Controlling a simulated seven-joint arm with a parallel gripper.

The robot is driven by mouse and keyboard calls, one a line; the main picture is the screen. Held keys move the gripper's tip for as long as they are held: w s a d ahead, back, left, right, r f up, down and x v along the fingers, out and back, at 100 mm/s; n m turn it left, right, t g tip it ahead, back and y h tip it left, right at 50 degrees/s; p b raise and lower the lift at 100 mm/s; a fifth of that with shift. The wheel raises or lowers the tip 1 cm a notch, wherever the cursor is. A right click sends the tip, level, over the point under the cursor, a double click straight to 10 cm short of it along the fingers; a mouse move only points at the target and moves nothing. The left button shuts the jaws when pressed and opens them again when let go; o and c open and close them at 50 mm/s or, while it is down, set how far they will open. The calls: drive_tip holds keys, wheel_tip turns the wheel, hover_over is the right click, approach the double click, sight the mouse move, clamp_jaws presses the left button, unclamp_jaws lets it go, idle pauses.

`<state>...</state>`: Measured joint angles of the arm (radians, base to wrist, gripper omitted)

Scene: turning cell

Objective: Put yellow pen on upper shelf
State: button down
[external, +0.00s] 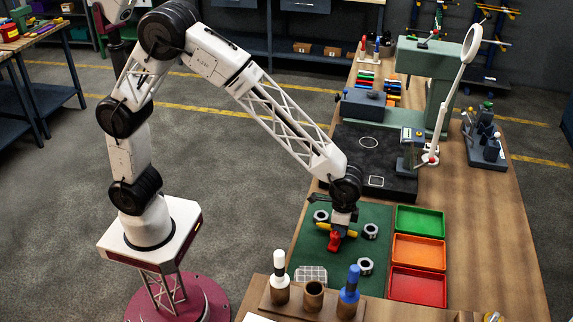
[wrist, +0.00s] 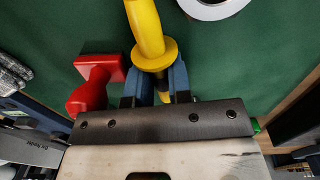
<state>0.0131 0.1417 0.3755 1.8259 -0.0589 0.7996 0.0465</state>
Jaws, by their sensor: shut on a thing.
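The yellow pen (wrist: 146,28) has a thick round body and a wider collar. In the wrist view it passes between the two blue-grey fingers of my gripper (wrist: 154,88), which is shut on it. In the external view my gripper (external: 338,226) is low over the green mat (external: 300,255), and parts of the yellow pen (external: 350,233) show beside it. Whether the pen touches the mat I cannot tell. I cannot pick out for certain which surface is the upper shelf.
A red handled piece (wrist: 92,88) lies close to my gripper's left in the wrist view. Several metal rings (external: 365,266) lie on the mat. Green, orange (external: 418,252) and red trays stand to the right. A wooden holder (external: 313,297) with white- and blue-topped tools stands in front.

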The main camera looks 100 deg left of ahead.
drive_tip(key=shift+r, duration=0.1)
drive_tip(key=shift+r, duration=0.5)
drive_tip(key=shift+s+r, duration=0.2)
drive_tip(key=shift+r, duration=0.4)
drive_tip(key=shift+s+r, duration=0.15)
drive_tip(key=shift+r, duration=0.45)
drive_tip(key=s+r, duration=0.1)
drive_tip(key=s, duration=1.4)
drive_tip(key=shift+a+r, duration=0.15)
drive_tip(key=shift+r, duration=0.05)
drive_tip(key=shift+s, duration=0.15)
drive_tip(key=w+r, duration=0.4)
drive_tip(key=w, duration=0.9)
drive_tip(key=w+a+r, duration=0.1)
drive_tip(key=w+r, duration=0.3)
drive_tip(key=w, duration=1)
drive_tip(key=shift+w+a+r, duration=0.2)
drive_tip(key=shift+w+r, duration=0.05)
